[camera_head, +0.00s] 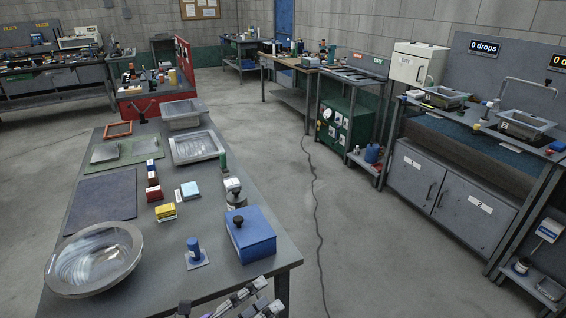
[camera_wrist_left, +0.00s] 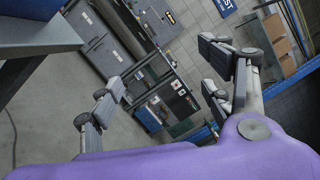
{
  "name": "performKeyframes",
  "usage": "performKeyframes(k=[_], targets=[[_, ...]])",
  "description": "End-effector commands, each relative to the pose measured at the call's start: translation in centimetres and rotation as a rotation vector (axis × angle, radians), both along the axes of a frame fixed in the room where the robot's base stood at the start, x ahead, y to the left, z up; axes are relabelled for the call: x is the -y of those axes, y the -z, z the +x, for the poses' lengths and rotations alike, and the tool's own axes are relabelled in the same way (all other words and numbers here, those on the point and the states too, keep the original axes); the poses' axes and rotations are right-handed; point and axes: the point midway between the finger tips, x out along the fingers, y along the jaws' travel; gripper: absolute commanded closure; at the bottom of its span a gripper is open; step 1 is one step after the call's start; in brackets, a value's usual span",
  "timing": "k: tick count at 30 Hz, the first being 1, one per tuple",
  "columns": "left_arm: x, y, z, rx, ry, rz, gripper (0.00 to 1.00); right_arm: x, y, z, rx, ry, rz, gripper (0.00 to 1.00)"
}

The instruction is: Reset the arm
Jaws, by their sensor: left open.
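My left gripper (camera_head: 255,297) shows at the bottom edge of the head view, partly cut off, beside the near edge of the grey table (camera_head: 225,277). In the left wrist view its two fingers stand wide apart (camera_wrist_left: 165,88), with nothing between them; floor and distant workshop furniture show behind. A purple part of my own arm fills the bottom of that view. My right gripper is not in view.
The table holds a round metal basin (camera_head: 95,258), a blue box (camera_head: 250,234) with a black knob, a blue stamp-like piece (camera_head: 194,250) and several small blocks. Sink benches (camera_head: 470,165) stand at the right. Open floor (camera_head: 360,250) lies between, crossed by a dark cable (camera_head: 317,215).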

Motion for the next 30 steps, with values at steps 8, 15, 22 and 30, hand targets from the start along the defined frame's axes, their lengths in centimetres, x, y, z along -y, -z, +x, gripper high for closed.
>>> performKeyframes(k=[8,15,22,30], targets=[[-12.0,12.8,-7.4,-0.974,-0.703,-0.855,0.27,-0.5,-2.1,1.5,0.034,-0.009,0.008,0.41],[-15.1,21.1,-19.0,-1.407,-1.102,-1.372,0.27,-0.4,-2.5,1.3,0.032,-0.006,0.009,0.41],[-15.2,22.6,-22.1,-1.490,-1.194,-1.495,0.27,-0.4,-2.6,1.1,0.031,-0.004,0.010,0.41],[-15.2,22.6,-22.1,-1.490,-1.194,-1.495,0.27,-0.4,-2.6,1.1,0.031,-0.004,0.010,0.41]])
